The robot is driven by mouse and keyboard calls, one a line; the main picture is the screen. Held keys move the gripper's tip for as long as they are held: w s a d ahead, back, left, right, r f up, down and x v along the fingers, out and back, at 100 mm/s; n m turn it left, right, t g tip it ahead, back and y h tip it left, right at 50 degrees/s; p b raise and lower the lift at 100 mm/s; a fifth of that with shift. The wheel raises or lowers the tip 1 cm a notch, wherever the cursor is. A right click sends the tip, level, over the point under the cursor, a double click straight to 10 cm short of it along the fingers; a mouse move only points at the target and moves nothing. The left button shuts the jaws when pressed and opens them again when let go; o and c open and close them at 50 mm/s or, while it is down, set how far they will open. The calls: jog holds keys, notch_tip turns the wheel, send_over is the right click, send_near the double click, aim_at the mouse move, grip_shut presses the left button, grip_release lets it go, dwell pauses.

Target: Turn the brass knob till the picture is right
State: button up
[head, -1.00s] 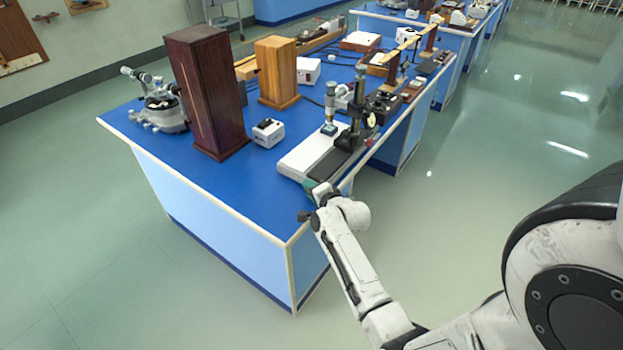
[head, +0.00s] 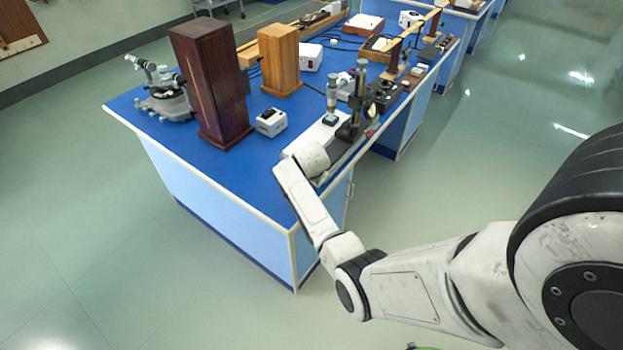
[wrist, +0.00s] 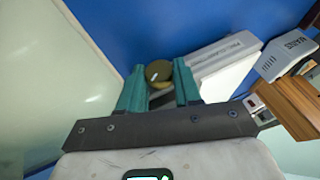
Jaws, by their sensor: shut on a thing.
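The round brass knob (wrist: 158,72) shows in the wrist view with a pale index mark on its face. My gripper (wrist: 159,79) has its teal fingers on either side of the knob and is shut on it. In the head view my own wrist hides the knob and the fingers. The instrument with a white base (head: 318,135), an upright tube (head: 332,97) and a dark stand (head: 358,98) is on the bench just beyond my wrist. The lettered white base also shows in the wrist view (wrist: 228,52). I cannot make out a picture.
The blue bench (head: 186,142) also bears a tall dark wooden box (head: 210,88), a lighter wooden box (head: 281,62), a small white box (head: 271,122) and a grey instrument (head: 165,100). More apparatus stands farther back. The floor to the right is clear.

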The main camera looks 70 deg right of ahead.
jog(key=g+b, duration=0.2)
jog(key=shift+w+f+n+g+y, duration=0.2)
jog(key=shift+w+n+g+y, duration=0.1)
jog(key=g+b, duration=0.2)
jog(key=b, duration=0.1)
jog(key=shift+w+d+f+y+b, duration=0.1)
jog(key=shift+w+f+y+b, duration=0.05)
jog(key=shift+y+b, duration=0.2)
jog(key=g+b, duration=0.1)
jog(key=b, duration=0.2)
jog(key=n+g+b, duration=0.1)
jog(key=g+b, duration=0.1)
jog(key=b, duration=0.1)
jog(key=shift+w+f+g+y, duration=0.1)
jog(key=shift+w+g+y, duration=0.05)
jog(key=shift+g+y, duration=0.2)
jog(key=g+b, duration=0.1)
jog(key=b, duration=0.1)
jog(key=shift+b, duration=0.3)
jog(key=shift+r+n+g+b, duration=0.25)
jog(key=shift+n+b, duration=0.05)
jog(key=shift+b, duration=0.1)
jog(key=o, duration=0.7)
jog(key=shift+o, duration=0.3)
jog(key=shift+w, duration=0.1)
